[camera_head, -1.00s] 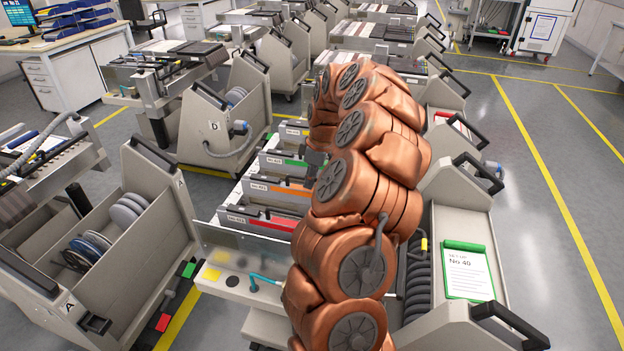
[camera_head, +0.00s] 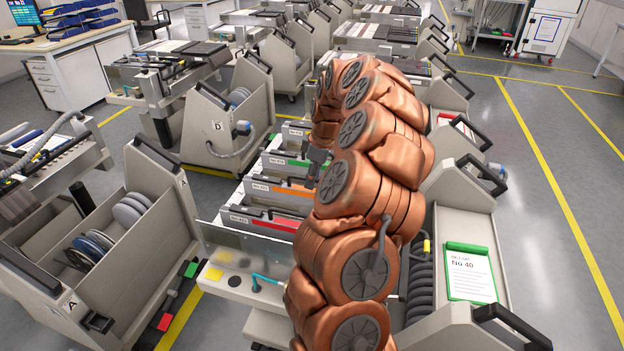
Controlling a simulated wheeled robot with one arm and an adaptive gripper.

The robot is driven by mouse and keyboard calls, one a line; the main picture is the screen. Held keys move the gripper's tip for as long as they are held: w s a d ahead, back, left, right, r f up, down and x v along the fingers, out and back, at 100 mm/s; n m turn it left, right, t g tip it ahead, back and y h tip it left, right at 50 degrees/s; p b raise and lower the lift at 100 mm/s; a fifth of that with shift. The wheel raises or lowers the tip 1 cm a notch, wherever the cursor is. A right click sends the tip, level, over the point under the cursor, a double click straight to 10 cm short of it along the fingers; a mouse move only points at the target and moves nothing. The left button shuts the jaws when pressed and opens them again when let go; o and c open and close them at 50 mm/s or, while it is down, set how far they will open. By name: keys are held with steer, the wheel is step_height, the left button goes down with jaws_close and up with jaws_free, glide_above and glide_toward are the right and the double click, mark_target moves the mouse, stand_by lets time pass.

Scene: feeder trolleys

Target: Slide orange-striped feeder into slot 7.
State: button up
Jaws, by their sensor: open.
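The orange-striped feeder (camera_head: 261,186) lies in the middle trolley, between the red-striped feeder (camera_head: 250,217) and the green-striped feeder (camera_head: 280,161). Its right end is hidden behind my copper-coloured arm. My gripper (camera_head: 317,168) shows as a small dark shape at the arm's left edge, near the right ends of the green- and orange-striped feeders. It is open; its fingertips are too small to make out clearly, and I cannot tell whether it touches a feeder. No slot number is readable, so I cannot pick out slot 7.
A trolley with reels (camera_head: 100,243) stands at left, and trolley D (camera_head: 200,135) stands behind it. A green clipboard (camera_head: 466,246) marked No 40 lies on the trolley at right. Open floor (camera_head: 545,250) with yellow lines lies further right. My arm covers the middle.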

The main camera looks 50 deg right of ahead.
step_height(320, 180, up, 11)
steer(key=s+d, duration=0.1)
steer(key=shift+s+f, duration=0.15)
steer(key=shift+s, duration=0.25)
steer(key=s+a+r+g+p, duration=0.1)
steer(key=a+r+p, duration=0.15)
steer(key=a, duration=1.05)
steer(key=s+a+r+p, duration=0.15)
steer(key=a+r, duration=0.25)
steer(key=a, duration=0.8)
steer(key=s+a+m+g, duration=0.1)
steer(key=s+a, duration=0.8)
steer(key=s, duration=0.1)
steer(key=s+a+f+m+g+p, duration=0.1)
steer(key=s+a+f+m, duration=0.1)
steer(key=s, duration=0.5)
steer(key=s+a+f+m+h+p, duration=0.1)
steer(key=s+f+m, duration=0.1)
steer(key=s, duration=0.5)
steer(key=shift+a+f+g+p, duration=0.25)
steer(key=shift+a+g+p, duration=0.15)
